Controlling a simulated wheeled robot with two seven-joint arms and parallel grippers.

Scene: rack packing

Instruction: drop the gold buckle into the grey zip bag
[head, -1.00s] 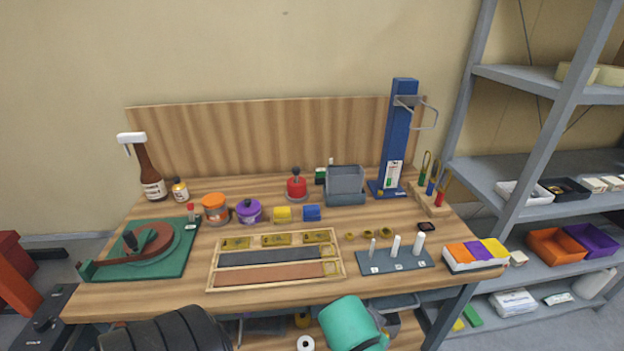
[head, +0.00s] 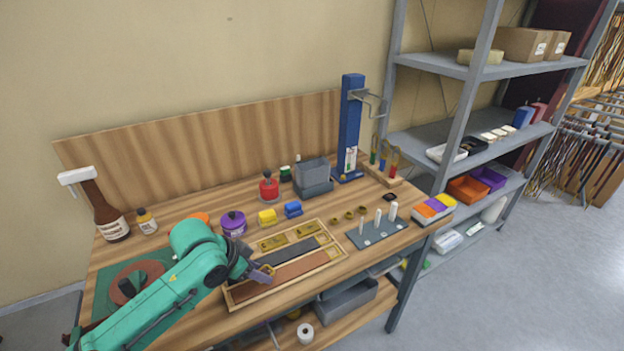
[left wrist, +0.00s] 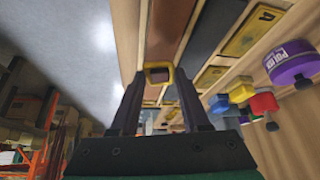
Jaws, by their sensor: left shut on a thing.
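My left gripper (head: 260,272) is over the near-left part of the wooden tray on the bench. In the left wrist view its two dark fingers are shut on the gold buckle (left wrist: 158,67), a small square frame at the fingertips. The brown strip in the tray shows behind the buckle. In the head view the buckle is too small to make out clearly at the fingertips. I cannot pick out a grey zip bag in either view. My right gripper is not in view.
The wooden tray (head: 338,262) holds strips and brass plates. Behind it stand a purple pot (head: 233,223), yellow and blue blocks, and a grey bin (head: 313,178). A pegged plate (head: 376,234) is right of the tray. Grey shelves (head: 455,133) stand at right; the floor there is clear.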

